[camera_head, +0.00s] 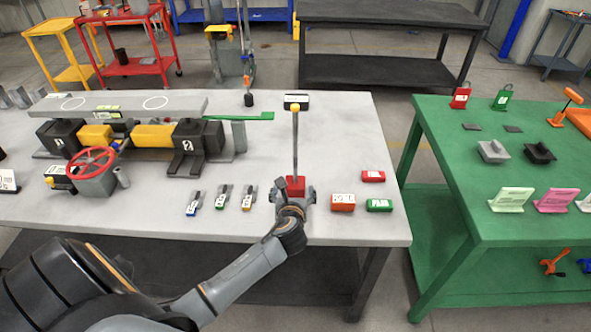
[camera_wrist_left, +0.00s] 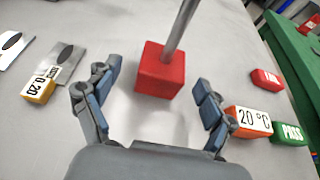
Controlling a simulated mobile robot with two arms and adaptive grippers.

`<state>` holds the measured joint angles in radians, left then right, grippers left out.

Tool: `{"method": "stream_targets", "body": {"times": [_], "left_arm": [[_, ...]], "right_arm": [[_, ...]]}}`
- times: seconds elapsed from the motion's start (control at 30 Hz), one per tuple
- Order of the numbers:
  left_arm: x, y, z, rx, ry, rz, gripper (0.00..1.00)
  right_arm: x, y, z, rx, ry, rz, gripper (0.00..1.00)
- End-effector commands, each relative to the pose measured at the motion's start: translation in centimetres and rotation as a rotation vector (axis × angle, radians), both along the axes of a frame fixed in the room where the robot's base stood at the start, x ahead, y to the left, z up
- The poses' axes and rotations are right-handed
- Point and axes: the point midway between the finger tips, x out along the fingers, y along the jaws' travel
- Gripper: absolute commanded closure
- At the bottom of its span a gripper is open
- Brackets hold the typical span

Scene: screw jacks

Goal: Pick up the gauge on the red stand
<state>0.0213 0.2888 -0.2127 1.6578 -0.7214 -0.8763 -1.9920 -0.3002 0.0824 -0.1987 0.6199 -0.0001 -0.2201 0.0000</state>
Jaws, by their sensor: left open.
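The red stand (camera_head: 296,184) is a small red block on the white table with a thin grey rod (camera_head: 295,145) rising from it. At the rod's top is the gauge (camera_head: 296,99), a small black-and-white box with a yellow part below it. In the left wrist view the red block (camera_wrist_left: 160,75) and the lower rod (camera_wrist_left: 182,25) show; the gauge is out of that picture. My left gripper (camera_head: 294,196) is open and low at the near side of the red block. In its wrist view the fingers (camera_wrist_left: 157,82) stand apart around the block's near part, with nothing held. My right gripper is not in view.
Right of the stand lie an orange 20 °C block (camera_head: 343,202), a green PASS block (camera_head: 379,205) and a red block (camera_head: 373,176). Several small tagged pieces (camera_head: 221,197) lie left. A large clamp assembly (camera_head: 130,135) fills the table's left. A green table (camera_head: 450,180) stands right.

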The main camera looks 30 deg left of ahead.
Motion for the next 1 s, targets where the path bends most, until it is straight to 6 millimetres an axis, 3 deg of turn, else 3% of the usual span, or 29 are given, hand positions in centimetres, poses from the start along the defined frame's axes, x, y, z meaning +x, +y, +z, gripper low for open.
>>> {"method": "stream_targets", "body": {"times": [0.27, 0.6, 0.97, 1.0], "left_arm": [[1.6, 0.9, -0.7, -0.003, -0.001, 0.000, 0.17], [5.1, 2.7, -1.9, -0.004, -0.001, 0.002, 0.17], [5.7, 3.0, -2.2, -0.005, -0.001, 0.000, 0.17], [5.6, 3.0, -2.2, -0.005, 0.000, 0.001, 0.25]], "right_arm": [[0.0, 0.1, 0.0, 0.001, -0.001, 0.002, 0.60], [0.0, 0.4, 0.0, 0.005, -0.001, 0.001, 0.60], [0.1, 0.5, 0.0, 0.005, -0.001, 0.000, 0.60], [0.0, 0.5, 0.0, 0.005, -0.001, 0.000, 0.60]]}}
